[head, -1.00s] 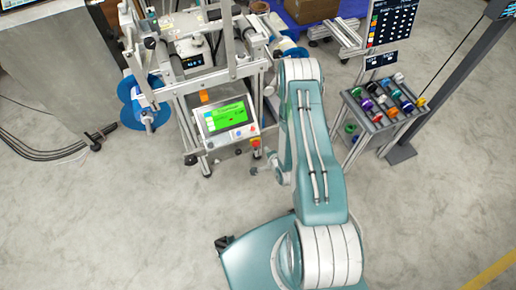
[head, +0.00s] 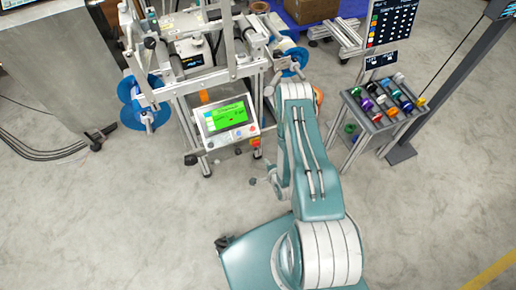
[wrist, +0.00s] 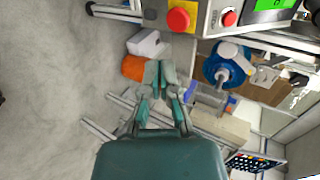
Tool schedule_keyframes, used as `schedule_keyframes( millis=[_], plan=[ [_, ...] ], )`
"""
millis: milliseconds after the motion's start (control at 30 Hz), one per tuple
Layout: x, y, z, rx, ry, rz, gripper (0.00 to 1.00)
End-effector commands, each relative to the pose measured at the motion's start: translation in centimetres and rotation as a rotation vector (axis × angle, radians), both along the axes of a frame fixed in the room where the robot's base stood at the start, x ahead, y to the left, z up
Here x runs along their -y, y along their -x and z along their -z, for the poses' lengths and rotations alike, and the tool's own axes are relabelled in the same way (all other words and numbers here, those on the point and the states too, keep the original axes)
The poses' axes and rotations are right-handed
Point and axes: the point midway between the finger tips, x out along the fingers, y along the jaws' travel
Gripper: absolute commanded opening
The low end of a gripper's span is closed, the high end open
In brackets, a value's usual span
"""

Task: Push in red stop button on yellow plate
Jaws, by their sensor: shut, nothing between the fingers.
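The red stop button (wrist: 179,19) sits on a yellow plate (wrist: 193,6) at the top of the wrist view, beside the green-screened control panel. In the head view the red button (head: 255,143) shows small at the panel's lower right corner. My gripper (wrist: 160,66) is shut and empty in the wrist view, below the button in the picture and apart from it. In the head view my arm stands right of the panel, and the fingertips are hard to make out there.
The control panel (head: 228,119) is mounted on a metal frame machine with blue reels (head: 131,103). A second, smaller red button (wrist: 229,18) is on the panel. A rack of colored reels (head: 388,102) stands at the right. The floor in front is clear.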

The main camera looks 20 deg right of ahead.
Motion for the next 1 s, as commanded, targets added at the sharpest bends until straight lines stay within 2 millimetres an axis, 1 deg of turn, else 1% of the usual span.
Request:
schedule_keyframes(
  millis=[33,100,367,500,600,733,1000],
  plan=[
    [0.0,-0.9,0.6,0.001,0.001,-0.002,0.0],
    [0.0,-2.1,1.2,0.002,0.002,-0.001,0.0],
    [0.0,-5.9,3.5,0.002,0.001,-0.001,0.0],
    [0.1,-8.2,3.5,0.002,0.002,-0.001,0.0],
    [0.1,-9.2,3.6,0.001,0.001,-0.001,0.0],
    [0.1,-9.9,3.6,-0.001,0.0,0.0,0.0],
    [0.1,-10.0,3.6,-0.001,0.0,0.001,0.0]
  ],
)
